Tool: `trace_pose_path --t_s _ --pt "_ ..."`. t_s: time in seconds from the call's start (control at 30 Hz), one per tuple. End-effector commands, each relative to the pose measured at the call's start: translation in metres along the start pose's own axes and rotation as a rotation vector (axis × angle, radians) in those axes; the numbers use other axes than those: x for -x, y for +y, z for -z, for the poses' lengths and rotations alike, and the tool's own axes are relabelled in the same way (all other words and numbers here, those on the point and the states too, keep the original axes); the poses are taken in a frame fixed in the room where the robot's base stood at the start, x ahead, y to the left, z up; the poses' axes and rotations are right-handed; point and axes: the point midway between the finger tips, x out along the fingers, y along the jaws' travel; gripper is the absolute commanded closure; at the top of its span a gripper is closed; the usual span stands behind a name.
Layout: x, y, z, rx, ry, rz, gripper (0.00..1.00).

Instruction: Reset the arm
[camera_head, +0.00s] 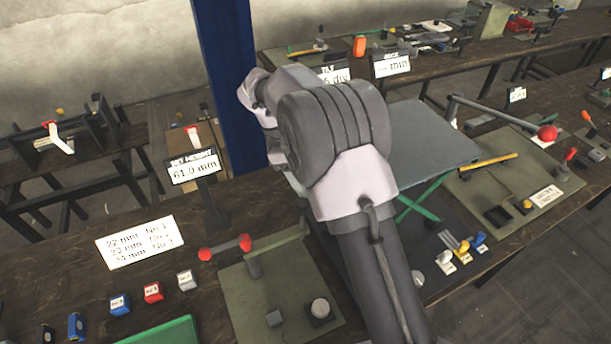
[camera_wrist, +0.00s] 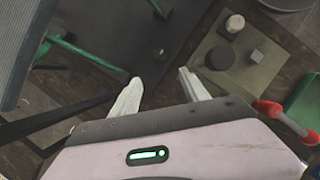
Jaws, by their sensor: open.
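My arm (camera_head: 345,190) rises from the lower right of the head view and bends over the bench, hiding the part of it behind. My gripper is hidden in the head view. In the wrist view my gripper (camera_wrist: 160,85) has its two pale fingers apart, with nothing between them. It is above the dark bench, between a dark mat at left and a grey-green plate (camera_wrist: 245,55) at right.
A red-ended lever (camera_head: 225,247) stands on the plate (camera_head: 245,285). A sign reading 61.0 mm (camera_head: 194,168) and a white label card (camera_head: 141,241) are at left. A grey panel on green legs (camera_head: 432,145) and a red-knobbed lever (camera_head: 547,133) are at right.

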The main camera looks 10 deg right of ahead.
Motion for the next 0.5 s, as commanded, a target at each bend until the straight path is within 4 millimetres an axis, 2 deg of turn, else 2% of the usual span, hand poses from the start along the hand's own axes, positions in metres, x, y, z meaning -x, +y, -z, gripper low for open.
trace_pose_path --t_s 0.3,0.37,0.47,0.5 --pt "0.004 -0.001 -0.003 -0.014 0.010 -0.002 0.46" --pt "0.018 -0.004 -0.013 -0.061 0.044 -0.008 0.46" --pt "0.060 -0.021 -0.050 -0.237 0.167 -0.020 0.46" --pt "0.077 -0.033 -0.068 -0.333 0.232 -0.021 0.46"
